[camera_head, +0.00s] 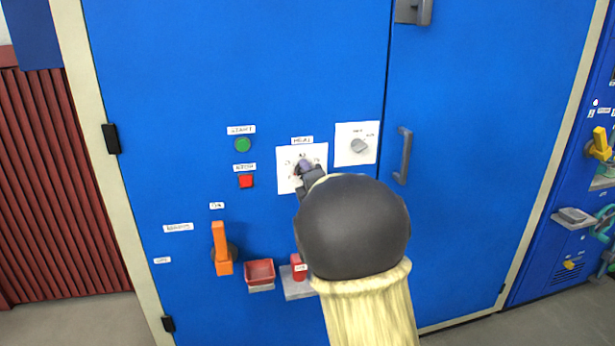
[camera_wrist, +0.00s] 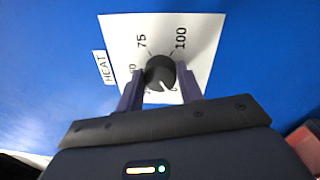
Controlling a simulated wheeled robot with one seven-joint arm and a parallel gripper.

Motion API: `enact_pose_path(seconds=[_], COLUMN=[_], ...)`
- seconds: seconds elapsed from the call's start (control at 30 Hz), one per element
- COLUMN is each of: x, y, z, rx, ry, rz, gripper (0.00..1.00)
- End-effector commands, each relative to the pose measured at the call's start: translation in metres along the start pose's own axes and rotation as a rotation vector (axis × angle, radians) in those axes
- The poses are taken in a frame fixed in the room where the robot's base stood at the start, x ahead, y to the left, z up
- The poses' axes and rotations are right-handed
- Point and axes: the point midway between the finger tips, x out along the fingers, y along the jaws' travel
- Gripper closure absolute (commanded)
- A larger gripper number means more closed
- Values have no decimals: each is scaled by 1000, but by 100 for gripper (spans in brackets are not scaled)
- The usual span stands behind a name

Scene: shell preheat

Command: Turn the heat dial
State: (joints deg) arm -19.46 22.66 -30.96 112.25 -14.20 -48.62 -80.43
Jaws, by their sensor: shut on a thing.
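The heat dial (camera_wrist: 160,73) is a round dark knob with a light pointer mark, on a white plate (camera_wrist: 199,33) with numbers such as 75 and 100. A HEAT label (camera_wrist: 104,67) is beside the plate. In the wrist view my gripper (camera_wrist: 161,84) has one finger on each side of the dial, shut on it. The pointer is toward the lower side of the dial in the wrist view, close to the fingers. In the head view my gripper (camera_head: 305,169) is at the heat plate (camera_head: 284,159), and my arm hides part of the plate and dial.
Right of the heat plate is another white plate with a grey knob (camera_head: 359,146). Left are a green button (camera_head: 243,144), a red button (camera_head: 245,181) and an orange lever (camera_head: 221,249). Below are a red tray (camera_head: 260,272) and a red block (camera_head: 298,267). A door handle (camera_head: 403,156) stands out at right.

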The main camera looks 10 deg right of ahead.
Motion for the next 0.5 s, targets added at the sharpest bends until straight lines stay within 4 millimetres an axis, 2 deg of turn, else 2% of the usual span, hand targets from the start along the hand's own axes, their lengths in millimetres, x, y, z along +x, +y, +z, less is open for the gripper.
enact_pose_path(seconds=[0.07, 0.1, 0.2, 0.5], x=[0, 0, 0, -1], y=[-1, -1, -1, 0], z=[-2, -2, -1, 0], rx=[-2, -2, -1, 0], ry=[3, 3, 2, 1], rz=[-3, -3, -2, -1], gripper=[86, 57, 42, 42])
